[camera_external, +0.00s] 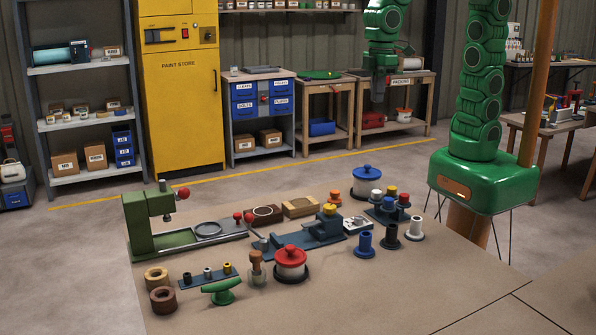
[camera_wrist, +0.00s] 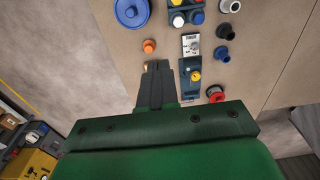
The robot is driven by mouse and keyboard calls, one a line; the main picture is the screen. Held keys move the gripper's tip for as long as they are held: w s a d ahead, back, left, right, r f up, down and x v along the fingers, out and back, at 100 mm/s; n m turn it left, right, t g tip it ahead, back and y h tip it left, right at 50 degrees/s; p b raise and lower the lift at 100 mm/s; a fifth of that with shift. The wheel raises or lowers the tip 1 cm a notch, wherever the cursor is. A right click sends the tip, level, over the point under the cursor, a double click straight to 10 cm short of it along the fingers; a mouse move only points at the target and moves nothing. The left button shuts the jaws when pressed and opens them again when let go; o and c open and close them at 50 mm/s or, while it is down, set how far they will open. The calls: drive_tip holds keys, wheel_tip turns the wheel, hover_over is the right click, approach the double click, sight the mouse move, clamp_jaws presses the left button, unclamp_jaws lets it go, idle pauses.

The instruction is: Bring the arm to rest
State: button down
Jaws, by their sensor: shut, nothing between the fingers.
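My gripper (camera_external: 377,94) hangs fingers down at the upper middle right of the external view, well above and clear of the worktable (camera_external: 420,290). My green arm rises from its base at the right, leaves the top of the picture and comes back down to the gripper. In the wrist view the dark fingers of my gripper (camera_wrist: 158,66) are together with nothing between them. The worktable shows beneath them, with an orange piece (camera_wrist: 149,46) just beyond the tips. The upper bend of the arm is out of view.
The worktable bears a green press (camera_external: 140,225), a red-lidded pot (camera_external: 290,262), a blue-lidded pot (camera_external: 367,182), a blue fixture (camera_external: 300,238) and several coloured pegs. Its front right part is bare. Benches, a yellow cabinet (camera_external: 180,100) and shelves stand behind.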

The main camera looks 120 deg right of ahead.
drive_tip(key=s+f+g, duration=0.2)
drive_tip(key=s, duration=2.4)
drive_tip(key=shift+f, duration=0.25)
